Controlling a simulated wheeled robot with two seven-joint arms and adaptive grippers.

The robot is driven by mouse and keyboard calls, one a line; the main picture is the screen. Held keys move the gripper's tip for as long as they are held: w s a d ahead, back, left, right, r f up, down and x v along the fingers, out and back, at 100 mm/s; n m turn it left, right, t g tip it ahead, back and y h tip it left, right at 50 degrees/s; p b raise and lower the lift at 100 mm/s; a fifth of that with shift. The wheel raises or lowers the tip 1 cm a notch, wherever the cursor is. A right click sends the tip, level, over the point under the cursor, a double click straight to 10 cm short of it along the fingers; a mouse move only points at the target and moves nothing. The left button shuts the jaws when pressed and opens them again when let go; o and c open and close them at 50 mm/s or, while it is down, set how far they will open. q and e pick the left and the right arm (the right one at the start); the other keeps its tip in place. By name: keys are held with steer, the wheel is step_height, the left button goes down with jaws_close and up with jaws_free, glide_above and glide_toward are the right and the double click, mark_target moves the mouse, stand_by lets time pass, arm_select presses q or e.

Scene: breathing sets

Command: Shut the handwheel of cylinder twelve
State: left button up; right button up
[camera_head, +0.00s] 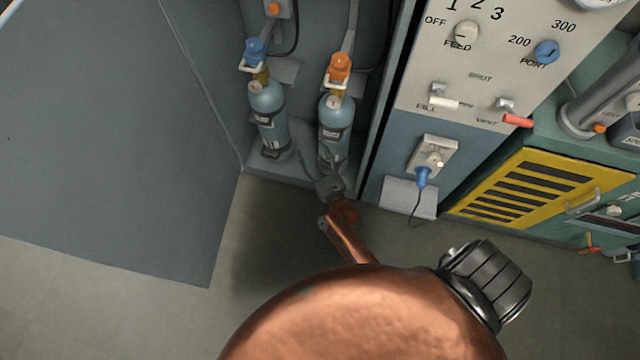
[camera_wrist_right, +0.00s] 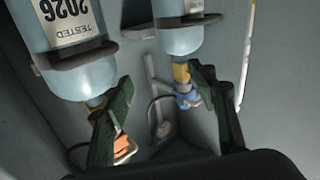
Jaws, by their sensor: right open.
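Two pale blue cylinders stand upright in a grey cabinet bay. The left cylinder (camera_head: 268,118) has a blue handwheel (camera_head: 255,50); the right cylinder (camera_head: 335,120) has an orange handwheel (camera_head: 340,67). Their number labels are too small to read, so I cannot tell which is twelve. My right gripper (camera_head: 327,180) is low in front of the right cylinder's foot. In the right wrist view, which is upside down, its dark green fingers (camera_wrist_right: 160,80) are spread wide, with the orange handwheel (camera_wrist_right: 122,147) by the left finger and the blue handwheel (camera_wrist_right: 187,97) by the right one. My left gripper is not in view.
An open grey door (camera_head: 120,130) stands left of the bay. To the right is a panel (camera_head: 490,70) with knobs and a socket with a blue plug (camera_head: 422,176), then a green machine with a yellow grille (camera_head: 535,187). The floor (camera_head: 90,300) in front is clear.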

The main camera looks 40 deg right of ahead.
steer(key=s+a+f+n+g+y+b, duration=0.1)
steer(key=s+a+f+g+y, duration=0.4)
steer(key=s+f, duration=0.6)
steer(key=shift+s+f+n+g, duration=0.3)
steer(key=shift+s+n+g, duration=0.4)
steer(key=shift+n, duration=0.1)
